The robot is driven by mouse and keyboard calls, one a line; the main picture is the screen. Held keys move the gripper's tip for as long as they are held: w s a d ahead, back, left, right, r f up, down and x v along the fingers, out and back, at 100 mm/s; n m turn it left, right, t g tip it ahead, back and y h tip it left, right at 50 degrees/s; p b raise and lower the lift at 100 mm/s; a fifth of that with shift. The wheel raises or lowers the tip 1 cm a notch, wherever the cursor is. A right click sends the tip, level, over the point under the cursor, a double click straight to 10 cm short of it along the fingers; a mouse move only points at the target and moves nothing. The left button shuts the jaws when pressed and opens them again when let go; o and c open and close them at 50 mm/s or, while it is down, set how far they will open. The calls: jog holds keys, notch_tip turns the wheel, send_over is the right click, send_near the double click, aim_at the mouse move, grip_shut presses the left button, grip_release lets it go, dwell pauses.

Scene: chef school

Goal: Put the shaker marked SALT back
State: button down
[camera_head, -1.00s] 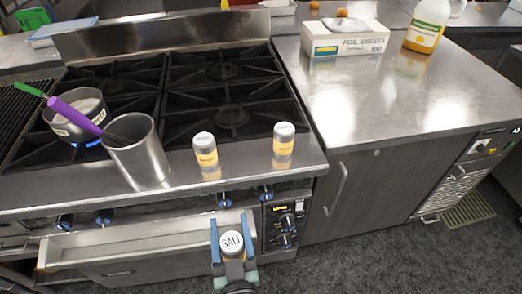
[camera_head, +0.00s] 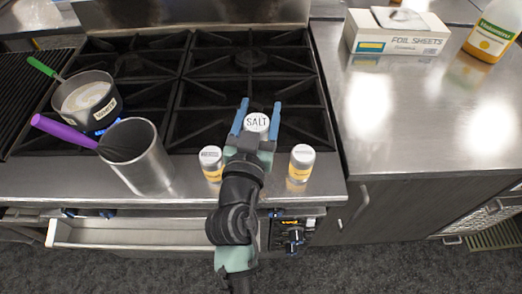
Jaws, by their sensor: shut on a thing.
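The shaker marked SALT (camera_head: 257,123) shows its white lettered lid between the two blue fingers of my gripper (camera_head: 256,116). My gripper is shut on it and holds it over the front part of the stove (camera_head: 170,165), above or near the black grates. The shaker's lower body is hidden by my gripper, so its height above the stove cannot be told. Two other shakers with grey lids and yellow labels stand on the steel front ledge. One shaker (camera_head: 211,163) is left of my arm, the other shaker (camera_head: 301,163) is right of it.
A steel canister (camera_head: 142,165) with a purple-handled utensil (camera_head: 65,131) stands on the ledge at left.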

jog(key=f, duration=0.2)
jog(key=f+b, duration=0.1)
jog(key=f, duration=0.2)
jog(key=shift+s+f+b, duration=0.25)
jog(key=shift+f+b, duration=0.05)
jog(key=shift+b, duration=0.1)
jog(key=shift+f+b, duration=0.85)
jog(key=shift+f, duration=1.05)
jog(key=shift+f, duration=0.1)
jog(key=shift+c, duration=0.3)
grip_release()
jog(key=s+a+b, duration=0.2)
jog(key=s+b, duration=0.1)
jog(key=s, duration=0.8)
jog(key=shift+s+a+b, duration=0.2)
jog(key=shift+s+b, duration=0.2)
